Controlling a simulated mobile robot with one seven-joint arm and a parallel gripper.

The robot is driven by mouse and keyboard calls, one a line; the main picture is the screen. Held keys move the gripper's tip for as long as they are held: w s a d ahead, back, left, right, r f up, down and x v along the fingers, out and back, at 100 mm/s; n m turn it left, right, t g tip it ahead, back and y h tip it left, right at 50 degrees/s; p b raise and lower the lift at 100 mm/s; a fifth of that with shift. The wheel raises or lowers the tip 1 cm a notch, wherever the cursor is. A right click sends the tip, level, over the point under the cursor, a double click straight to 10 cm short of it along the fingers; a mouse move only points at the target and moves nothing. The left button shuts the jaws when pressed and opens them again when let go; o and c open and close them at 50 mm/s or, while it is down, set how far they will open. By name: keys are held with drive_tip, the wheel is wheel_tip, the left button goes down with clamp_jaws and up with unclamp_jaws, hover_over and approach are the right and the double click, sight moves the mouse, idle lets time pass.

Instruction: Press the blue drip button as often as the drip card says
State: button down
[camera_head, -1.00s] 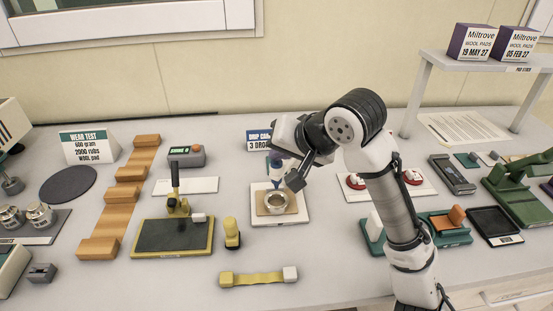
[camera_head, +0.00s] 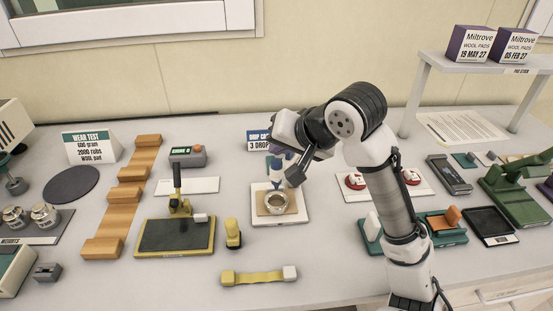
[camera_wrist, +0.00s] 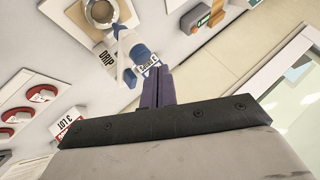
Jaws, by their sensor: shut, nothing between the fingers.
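The drip card (camera_head: 258,141) stands at the back of the bench, partly hidden by my arm; its readable part says "3 DRO". In front of it a blue and white dripper (camera_head: 275,165) stands over a small metal cup (camera_head: 276,202) on a white base. The dripper also shows in the wrist view (camera_wrist: 127,45), with blue parts at its near end. I cannot tell which blue part is the button. My gripper (camera_wrist: 156,88) is shut and empty, its fingertips close to the blue end of the dripper. I cannot tell whether they touch.
A yellow-framed black pad device (camera_head: 175,235) and a small yellow block (camera_head: 232,233) stand to the left. A white tray with red-rimmed discs (camera_head: 355,181) lies to the right, partly behind my arm. A yellow strip (camera_head: 258,277) lies near the front.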

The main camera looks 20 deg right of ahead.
sight(280, 165)
wheel_tip(280, 165, up, 5)
drive_tip(key=p, duration=0.4)
drive_tip(key=shift+f, duration=0.15)
idle(2.2)
